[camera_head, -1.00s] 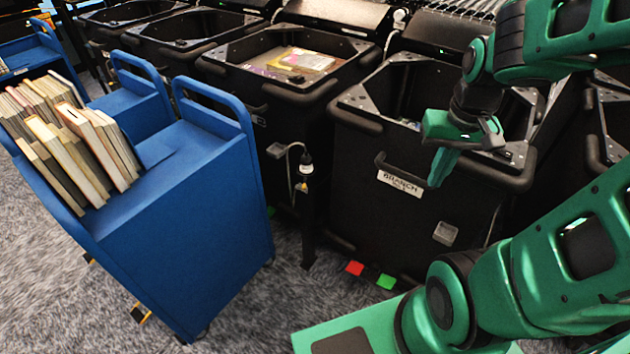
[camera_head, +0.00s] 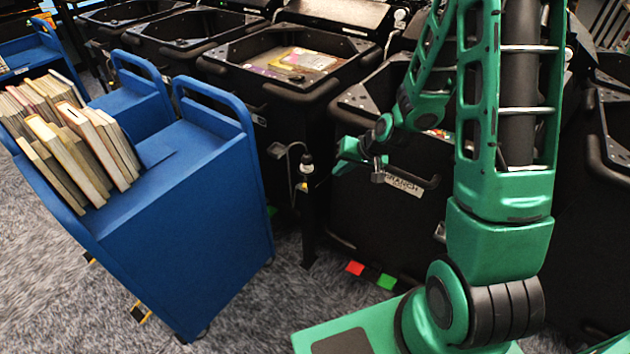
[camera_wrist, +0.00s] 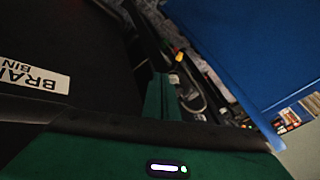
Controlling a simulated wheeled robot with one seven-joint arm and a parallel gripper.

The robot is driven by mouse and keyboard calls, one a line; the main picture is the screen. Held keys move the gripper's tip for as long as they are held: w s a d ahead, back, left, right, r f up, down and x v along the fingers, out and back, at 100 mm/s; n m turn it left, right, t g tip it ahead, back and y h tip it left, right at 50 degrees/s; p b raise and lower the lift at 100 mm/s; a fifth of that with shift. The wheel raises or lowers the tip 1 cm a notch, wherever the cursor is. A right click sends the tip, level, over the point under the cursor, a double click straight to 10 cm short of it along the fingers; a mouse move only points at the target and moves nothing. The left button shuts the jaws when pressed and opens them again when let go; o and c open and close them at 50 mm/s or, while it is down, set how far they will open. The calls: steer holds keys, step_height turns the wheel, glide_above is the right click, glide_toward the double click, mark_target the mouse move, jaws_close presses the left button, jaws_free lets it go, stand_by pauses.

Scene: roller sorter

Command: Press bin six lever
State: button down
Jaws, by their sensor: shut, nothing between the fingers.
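My gripper (camera_head: 345,164) is shut and empty. It is in front of the near black bin (camera_head: 395,235), by its upper left corner, just right of a thin post with a round black-topped fitting (camera_head: 307,165). In the wrist view my green finger (camera_wrist: 154,108) points toward cables and small fittings (camera_wrist: 190,90). The bin's white label (camera_head: 404,186) is partly covered by my arm; in the wrist view the label (camera_wrist: 33,75) reads "BRA… BIN", with no number legible. A red pedal-like tab (camera_head: 355,268) and a green one (camera_head: 386,281) stick out at the bin's base. I cannot tell which part is the bin six lever.
A blue cart (camera_head: 205,225) with books (camera_head: 80,150) stands close on the left. Another black bin (camera_head: 262,105) holding items stands behind the post. Grey carpet (camera_head: 265,315) is clear between cart and bin. My arm hides much of the near bin.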

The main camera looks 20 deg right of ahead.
mark_target(305, 183)
steer(key=shift+w+f, duration=0.1)
stand_by(0.3)
steer(key=w+a+f, duration=0.6)
steer(key=f, duration=0.3)
steer(key=shift+w, duration=0.25)
steer(key=shift+d+r, duration=0.1)
steer(key=shift+d, duration=0.05)
stand_by(0.4)
